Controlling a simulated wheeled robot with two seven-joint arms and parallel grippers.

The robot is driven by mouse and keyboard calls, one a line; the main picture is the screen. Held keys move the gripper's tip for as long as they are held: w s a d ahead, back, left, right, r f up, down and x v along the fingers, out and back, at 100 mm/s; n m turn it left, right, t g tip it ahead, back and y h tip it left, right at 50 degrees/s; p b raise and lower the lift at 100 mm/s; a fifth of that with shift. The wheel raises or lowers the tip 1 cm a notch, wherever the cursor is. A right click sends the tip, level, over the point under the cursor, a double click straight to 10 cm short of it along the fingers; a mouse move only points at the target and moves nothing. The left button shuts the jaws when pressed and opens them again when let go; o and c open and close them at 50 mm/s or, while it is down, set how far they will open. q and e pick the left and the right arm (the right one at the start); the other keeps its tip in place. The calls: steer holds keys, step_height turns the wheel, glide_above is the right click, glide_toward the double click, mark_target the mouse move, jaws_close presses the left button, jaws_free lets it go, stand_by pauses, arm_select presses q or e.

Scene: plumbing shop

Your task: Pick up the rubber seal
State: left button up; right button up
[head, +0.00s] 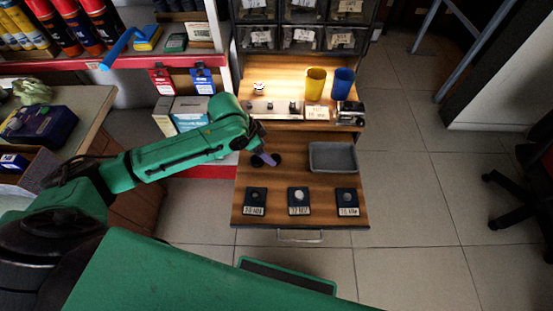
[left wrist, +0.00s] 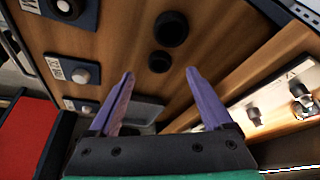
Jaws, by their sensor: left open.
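Two black round rubber pieces lie on the wooden pull-out board (head: 312,228). In the left wrist view the larger one (left wrist: 171,28) is farther ahead of the fingers, and the smaller one (left wrist: 160,61) shows between the fingertips. I cannot tell which is the seal meant. In the head view a dark piece (head: 276,160) shows beside my gripper. My left gripper (left wrist: 159,73), with purple fingers, is open and empty above the board; it also shows in the head view (head: 265,159). The fingers partly hide this spot in the head view. My right gripper is not in view.
A grey tray (head: 333,157) stands on the board's right. Three labelled dark blocks (head: 255,201), (head: 298,201), (head: 347,202) line the front. Behind are a pale strip with metal fittings (head: 262,109), a yellow cup (head: 315,81) and a blue cup (head: 343,83). The board's centre is clear.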

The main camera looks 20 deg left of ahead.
mark_target(277, 160)
arm_select(q)
steer(key=x, duration=0.5)
steer(key=shift+w+d+b, duration=0.15)
steer(key=shift+d+b, duration=0.15)
steer(key=shift+b, duration=0.1)
jaws_close()
steer(key=shift+r, duration=0.1)
